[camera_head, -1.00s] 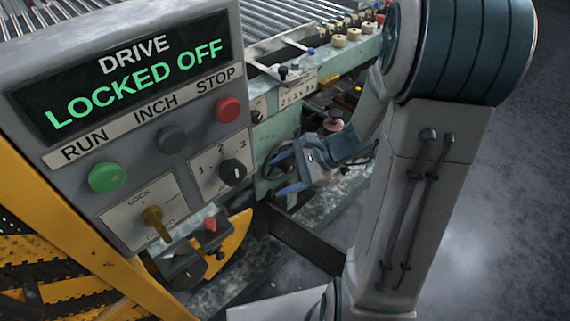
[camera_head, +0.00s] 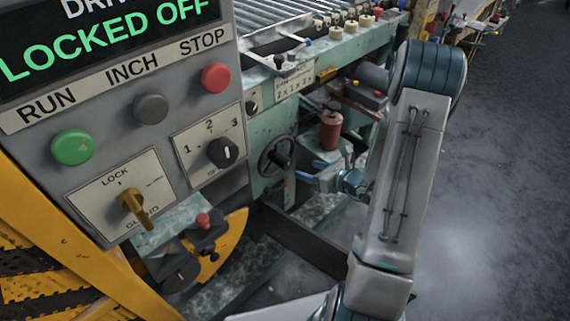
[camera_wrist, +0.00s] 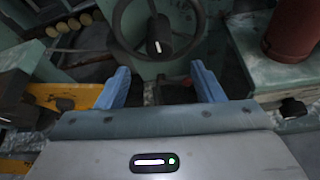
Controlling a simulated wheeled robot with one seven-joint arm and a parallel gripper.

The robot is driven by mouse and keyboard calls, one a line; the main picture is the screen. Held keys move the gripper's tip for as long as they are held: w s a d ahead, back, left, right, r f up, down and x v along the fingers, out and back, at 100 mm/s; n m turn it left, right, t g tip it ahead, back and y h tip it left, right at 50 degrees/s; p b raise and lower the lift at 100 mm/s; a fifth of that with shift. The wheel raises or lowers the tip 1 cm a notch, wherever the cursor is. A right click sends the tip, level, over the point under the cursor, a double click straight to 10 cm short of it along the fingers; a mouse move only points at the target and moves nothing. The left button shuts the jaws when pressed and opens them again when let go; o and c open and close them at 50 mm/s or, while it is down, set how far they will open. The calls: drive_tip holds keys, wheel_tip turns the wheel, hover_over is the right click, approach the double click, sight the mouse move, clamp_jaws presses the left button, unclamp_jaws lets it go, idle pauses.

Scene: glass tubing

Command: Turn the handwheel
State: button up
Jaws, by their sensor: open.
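The handwheel (camera_head: 268,160) is a dark rimmed wheel with a black hub and knob, mounted on the front of the green machine frame. In the wrist view the handwheel (camera_wrist: 120,40) stands upright at the top middle, its upper rim cut off by the picture edge. My gripper (camera_head: 302,172) is just right of the wheel in the head view. In the wrist view my gripper (camera_wrist: 158,80) has its two blue fingers wide apart, below the wheel's lower rim. Nothing is between the fingers, and they appear clear of the wheel.
A grey control panel (camera_head: 150,110) reading "LOCKED OFF" fills the left. A red canister (camera_head: 331,131) stands on a ledge right of the wheel; it also shows in the wrist view (camera_wrist: 290,30). A red-knobbed device (camera_head: 203,222) sits below the panel. Open floor lies right.

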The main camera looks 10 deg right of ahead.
sight(289, 164)
drive_tip(key=x, duration=1.1)
drive_tip(key=shift+a+f+b, duration=0.1)
drive_tip(key=shift+a+b, duration=0.05)
drive_tip(key=shift+b, duration=0.2)
